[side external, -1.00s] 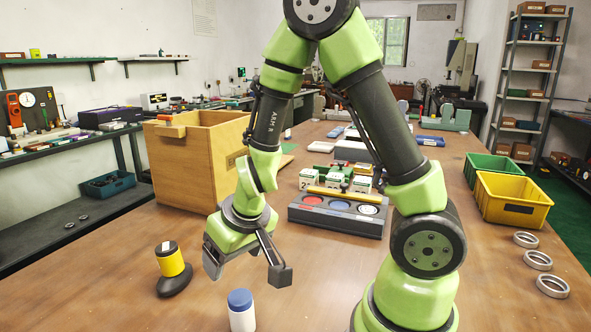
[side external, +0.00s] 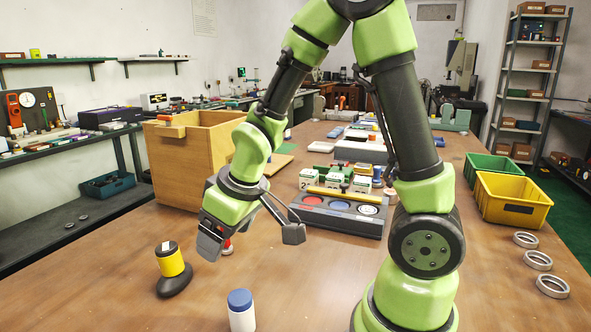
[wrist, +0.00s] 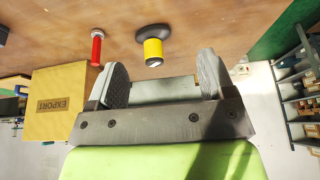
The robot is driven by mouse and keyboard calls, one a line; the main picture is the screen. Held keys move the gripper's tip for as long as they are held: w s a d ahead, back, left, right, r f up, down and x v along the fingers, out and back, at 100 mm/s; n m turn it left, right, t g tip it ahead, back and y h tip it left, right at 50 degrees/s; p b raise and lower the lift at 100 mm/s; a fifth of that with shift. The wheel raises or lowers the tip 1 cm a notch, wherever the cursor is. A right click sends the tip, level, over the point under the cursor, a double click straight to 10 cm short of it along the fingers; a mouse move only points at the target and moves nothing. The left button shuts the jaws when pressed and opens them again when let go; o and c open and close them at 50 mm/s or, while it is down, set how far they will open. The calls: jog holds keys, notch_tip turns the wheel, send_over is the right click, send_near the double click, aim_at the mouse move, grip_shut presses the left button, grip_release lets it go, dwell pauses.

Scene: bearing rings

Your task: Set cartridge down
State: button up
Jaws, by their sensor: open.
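I cannot tell for sure which object is the cartridge. A red cylinder with a pale end (wrist: 96,50) stands on the table in the wrist view. In the side view only a small red and pale part of it (side external: 228,248) shows beside my gripper. A yellow and black cylinder (side external: 170,262) stands upright on a black rounded base on the table; it also shows in the wrist view (wrist: 153,48). My gripper (side external: 252,241) is open above the table, to the right of the yellow cylinder. In the wrist view, nothing is held between its fingers (wrist: 162,76).
A white bottle with a blue cap (side external: 241,312) stands at the front. A wooden box (side external: 190,165) stands behind on the left. A dark tray with coloured round recesses (side external: 335,222) lies behind my gripper. Yellow (side external: 512,205) and green bins and several metal rings are on the right.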

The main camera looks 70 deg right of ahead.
jog(key=s+d+f+m+h, duration=0.25)
jog(key=d+m, duration=0.45)
jog(key=d, duration=0.9)
jog(key=shift+g, duration=0.4)
jog(key=f, duration=0.7)
jog(key=s+f, duration=0.1)
jog(key=f, duration=0.2)
jog(key=shift+f, duration=0.3)
jog(key=s+a+r+t, duration=0.1)
jog(key=a+r, duration=0.3)
jog(key=r, duration=0.4)
jog(key=s+a+r+t, duration=0.1)
jog(key=a+r, duration=0.3)
jog(key=r, duration=0.5)
jog(key=s+a+r+n+t+y, duration=0.1)
jog(key=s+a+r+n+y, duration=0.2)
jog(key=s+a+r, duration=0.4)
jog(key=a+r+y, duration=0.1)
jog(key=a+r, duration=0.1)
jog(key=a, duration=0.2)
jog(key=shift+s+a+t, duration=0.15)
jog(key=shift+s+t, duration=0.05)
jog(key=shift+t, duration=0.1)
